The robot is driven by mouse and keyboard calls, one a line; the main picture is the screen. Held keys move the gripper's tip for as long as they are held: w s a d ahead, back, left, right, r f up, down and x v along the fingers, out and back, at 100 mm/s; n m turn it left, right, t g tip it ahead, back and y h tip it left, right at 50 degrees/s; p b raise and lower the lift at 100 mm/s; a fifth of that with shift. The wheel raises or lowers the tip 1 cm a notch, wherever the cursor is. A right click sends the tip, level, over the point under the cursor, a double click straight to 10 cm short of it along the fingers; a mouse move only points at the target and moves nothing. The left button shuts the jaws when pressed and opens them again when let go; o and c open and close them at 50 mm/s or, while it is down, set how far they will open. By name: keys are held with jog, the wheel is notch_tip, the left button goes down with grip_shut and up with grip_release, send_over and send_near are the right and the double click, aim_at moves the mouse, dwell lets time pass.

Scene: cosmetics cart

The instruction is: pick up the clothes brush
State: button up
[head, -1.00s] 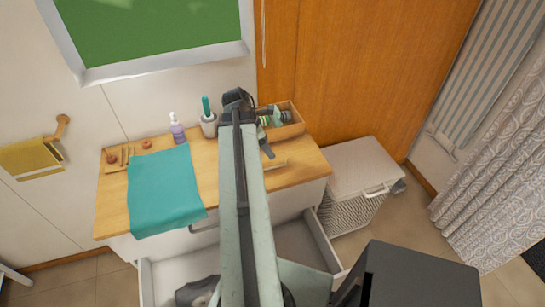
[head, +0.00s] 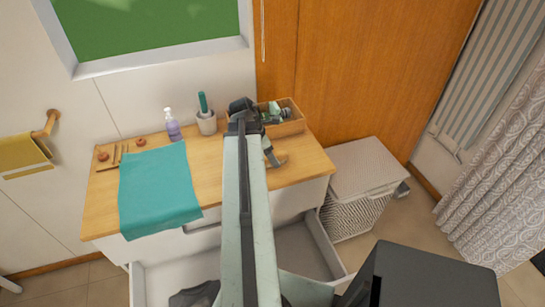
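A small pale wooden piece (head: 281,160), perhaps part of the clothes brush, lies on the right part of the wooden cart top (head: 212,160). It is mostly hidden by my gripper and arm, so I cannot make out its whole shape. My gripper (head: 270,153) is at the far end of my arm, over the right part of the top, with a grey finger reaching down right beside the wooden piece. I cannot tell whether they touch, nor how far apart the fingers are.
A wooden box (head: 291,123) with small items stands behind my gripper. A cup (head: 206,124) with a teal handle and a purple bottle (head: 172,130) stand left of it. A teal cloth (head: 160,190) drapes over the front edge. An open drawer (head: 325,250) juts out below; a hamper (head: 358,175) stands right.

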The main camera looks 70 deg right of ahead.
jog(key=shift+f+b, duration=0.25)
jog(key=shift+b, duration=0.05)
jog(key=shift+c, duration=0.3)
grip_shut()
